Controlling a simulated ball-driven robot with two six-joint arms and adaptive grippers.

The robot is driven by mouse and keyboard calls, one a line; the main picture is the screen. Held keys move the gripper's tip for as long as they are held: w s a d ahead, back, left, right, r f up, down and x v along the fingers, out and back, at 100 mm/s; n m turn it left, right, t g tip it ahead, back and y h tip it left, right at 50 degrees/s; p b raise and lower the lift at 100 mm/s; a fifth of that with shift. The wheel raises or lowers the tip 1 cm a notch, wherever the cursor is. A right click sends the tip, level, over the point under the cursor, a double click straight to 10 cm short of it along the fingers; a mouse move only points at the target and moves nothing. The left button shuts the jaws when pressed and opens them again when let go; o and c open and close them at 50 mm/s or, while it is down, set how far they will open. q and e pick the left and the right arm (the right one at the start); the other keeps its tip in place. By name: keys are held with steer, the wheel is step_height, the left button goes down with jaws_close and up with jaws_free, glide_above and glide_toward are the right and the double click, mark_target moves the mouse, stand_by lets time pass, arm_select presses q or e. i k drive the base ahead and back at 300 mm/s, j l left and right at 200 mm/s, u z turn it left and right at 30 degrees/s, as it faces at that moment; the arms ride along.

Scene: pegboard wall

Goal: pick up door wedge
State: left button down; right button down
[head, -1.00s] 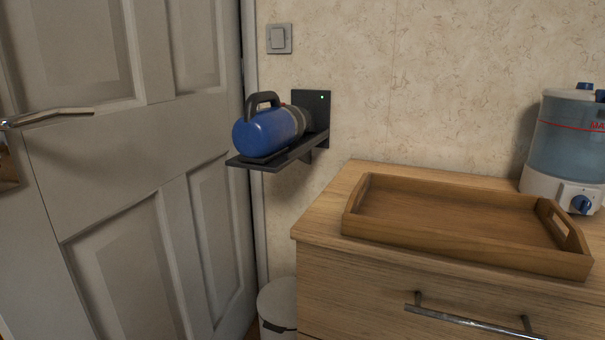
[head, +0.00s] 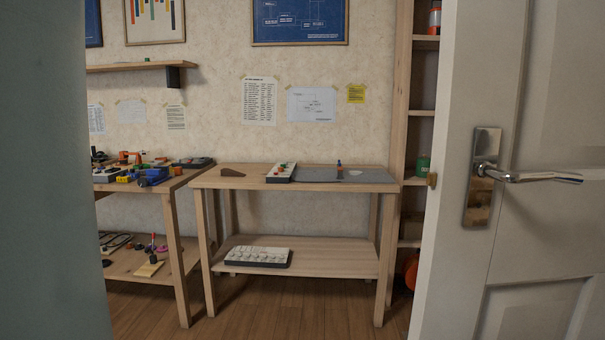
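A small brown wedge-shaped piece (head: 232,172), which looks like the door wedge, lies on the left part of the top of a wooden workbench (head: 215,183). It is small and far off, so its details are hard to make out. Neither of my grippers shows in the head view.
A door with a metal handle (head: 540,178) stands at the right, and a grey-green surface (head: 50,170) fills the left edge. Between them is open wooden floor (head: 275,315). A white-topped device (head: 281,172) and grey mat (head: 345,175) lie right of the wedge.

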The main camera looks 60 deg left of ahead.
mark_target(229, 173)
steer(key=u, duration=2.35)
steer(key=i+u, duration=0.15)
steer(key=i, duration=0.65)
steer(key=i+u, duration=0.15)
steer(key=i, duration=0.7)
steer(key=i+l+u, duration=0.15)
steer(key=i, duration=0.65)
